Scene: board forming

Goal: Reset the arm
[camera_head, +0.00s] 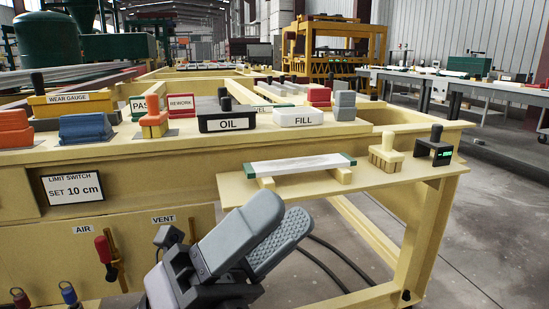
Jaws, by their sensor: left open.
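My left gripper (262,238) is at the lower middle of the head view, in front of the yellow bench (120,220) and below its side shelf (380,180). Its two grey fingers point up and to the right. They are apart, and nothing shows between them. The lower finger has a textured inner pad facing up. My right gripper is not in view.
On the shelf are a white board with green ends (300,165), a brush (386,153) and a black gauge (434,150). The OIL box (226,122) and FILL block (298,117) stand behind. A red-handled AIR valve (104,250) is left. Floor at right is clear.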

